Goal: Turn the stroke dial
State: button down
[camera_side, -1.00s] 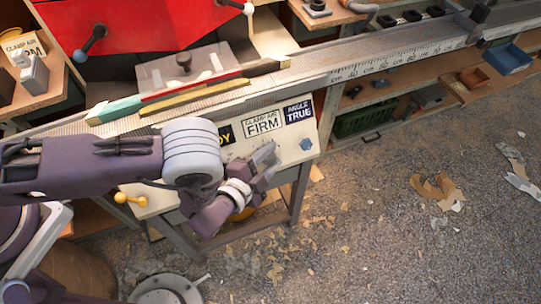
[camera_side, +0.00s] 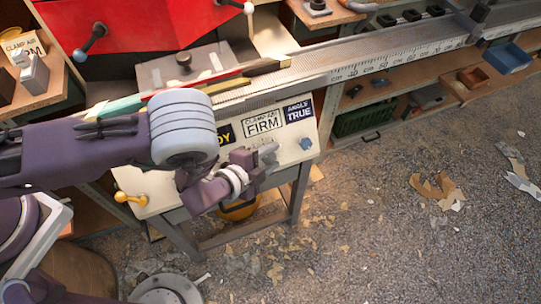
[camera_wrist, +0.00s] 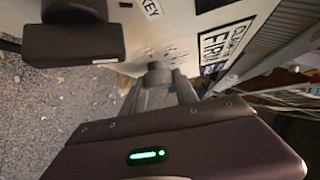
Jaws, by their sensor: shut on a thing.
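The stroke dial (camera_wrist: 156,68) shows in the wrist view as a small grey knob on the cream panel, with dark tick marks beside it. My gripper (camera_wrist: 160,88) is shut on it, with the grey fingers on either side. In the side view my gripper (camera_side: 268,153) is at the sloping front panel, below the FIRM label (camera_side: 262,123). There the fingers hide most of the dial, and its pointer setting cannot be read.
A blue knob (camera_side: 306,143) sits on the panel just right of my gripper. A yellow-knobbed lever (camera_side: 130,198) is at the panel's lower left. A long ruled fence (camera_side: 390,60) runs behind. The floor at right is open, with scraps.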

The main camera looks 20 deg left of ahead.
jog(key=c, duration=0.9)
grip_release()
jog(key=shift+c, duration=0.2)
jog(key=v, duration=0.7)
